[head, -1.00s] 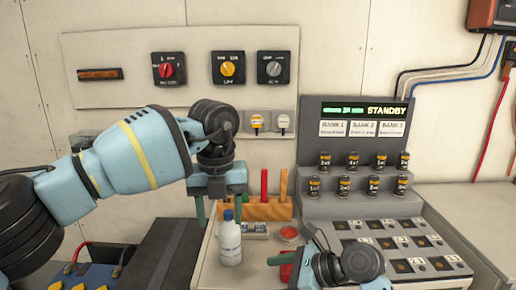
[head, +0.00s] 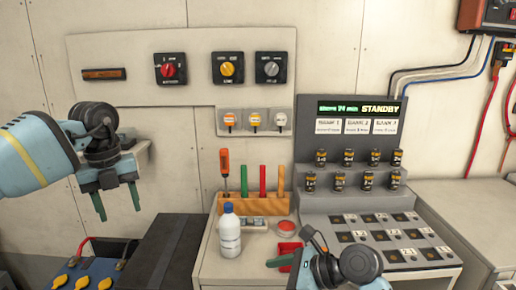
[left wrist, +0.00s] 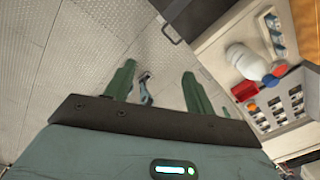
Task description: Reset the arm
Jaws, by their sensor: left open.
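My left gripper (head: 116,202) is open and empty. It hangs in the air at the left, fingers pointing down, well left of the worktop. The left wrist view shows its two green fingers (left wrist: 158,72) apart with nothing between them but the floor far below. My right gripper (head: 294,252) is at the bottom centre, low over the front of the counter near the red tray (head: 289,249). I cannot tell whether its fingers are open or shut.
A white bottle (head: 230,232) stands before a wooden tool block (head: 254,204) holding a screwdriver (head: 225,168) and coloured sticks. A battery console (head: 350,160) marked STANDBY stands right. A dark box (head: 160,255) is at the left. Rotary switches (head: 227,68) are on the wall.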

